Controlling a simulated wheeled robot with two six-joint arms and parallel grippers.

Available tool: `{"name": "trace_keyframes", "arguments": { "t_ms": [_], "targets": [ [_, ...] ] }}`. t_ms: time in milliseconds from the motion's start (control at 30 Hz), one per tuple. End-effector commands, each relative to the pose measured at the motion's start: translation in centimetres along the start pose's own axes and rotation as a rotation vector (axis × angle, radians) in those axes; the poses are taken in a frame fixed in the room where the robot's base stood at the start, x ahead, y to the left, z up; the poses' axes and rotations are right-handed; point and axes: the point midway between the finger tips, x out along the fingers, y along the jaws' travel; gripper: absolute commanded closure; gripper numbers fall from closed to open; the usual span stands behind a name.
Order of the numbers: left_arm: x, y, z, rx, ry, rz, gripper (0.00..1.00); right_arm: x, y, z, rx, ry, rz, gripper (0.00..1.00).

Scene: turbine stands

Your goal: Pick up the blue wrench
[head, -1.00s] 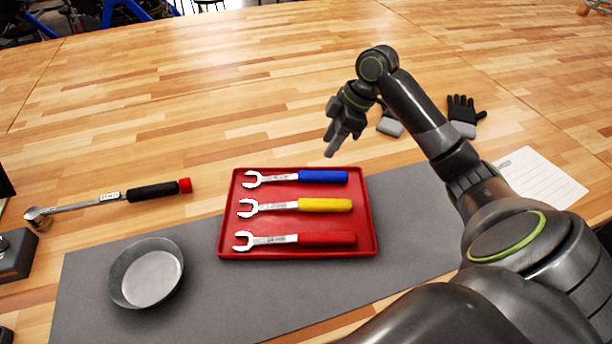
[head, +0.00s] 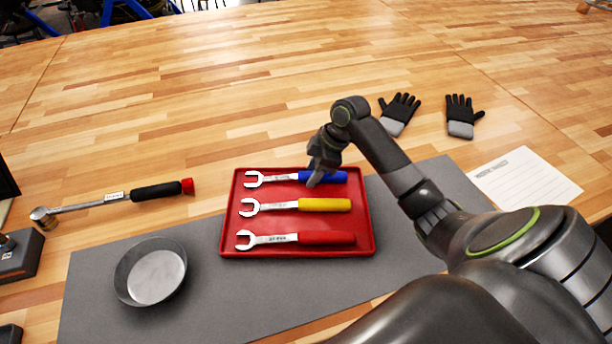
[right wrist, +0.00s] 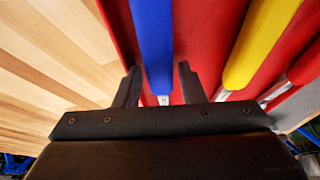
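The blue wrench (head: 278,177) lies in the top row of the red tray (head: 228,246), its open jaw to the left and its blue handle to the right. My right gripper (head: 317,180) is over its handle in the head view. In the right wrist view the gripper (right wrist: 160,86) is open, with one finger on each side of the blue handle (right wrist: 153,45). The fingers look apart from the handle. Below it in the tray lie a yellow wrench (head: 322,204) and a red wrench (head: 325,239). My left gripper is not in view.
A grey mat (head: 215,310) lies under the tray. A round metal dish (head: 155,277) and a ratchet tool (head: 120,199) are at the left. Two gloves (head: 398,115) and a paper sheet (head: 525,178) lie at the right. The table behind the tray is clear.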

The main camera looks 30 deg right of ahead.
Motion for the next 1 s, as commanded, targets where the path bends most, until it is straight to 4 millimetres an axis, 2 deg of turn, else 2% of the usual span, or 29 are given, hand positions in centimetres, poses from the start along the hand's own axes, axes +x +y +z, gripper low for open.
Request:
{"name": "trace_keyframes", "arguments": {
  "t_ms": [100, 367, 767, 867, 1000],
  "targets": [
    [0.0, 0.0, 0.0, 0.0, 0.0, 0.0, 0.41, 0.0, 0.0, 0.0, 0.0, 0.0, 0.0, 0.65],
    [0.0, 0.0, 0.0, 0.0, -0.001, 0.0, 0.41, 0.0, 0.0, 0.0, 0.0, 0.0, 0.0, 0.99],
    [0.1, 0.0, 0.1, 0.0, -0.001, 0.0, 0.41, -0.4, 0.1, -0.2, -0.002, 0.001, 0.002, 1.0],
    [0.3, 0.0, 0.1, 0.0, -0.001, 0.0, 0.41, -1.5, 0.1, -0.6, -0.003, 0.002, 0.005, 1.0],
    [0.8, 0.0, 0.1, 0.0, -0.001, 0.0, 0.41, -4.1, 0.2, -1.7, -0.004, 0.001, 0.006, 1.0]
  ]
}}
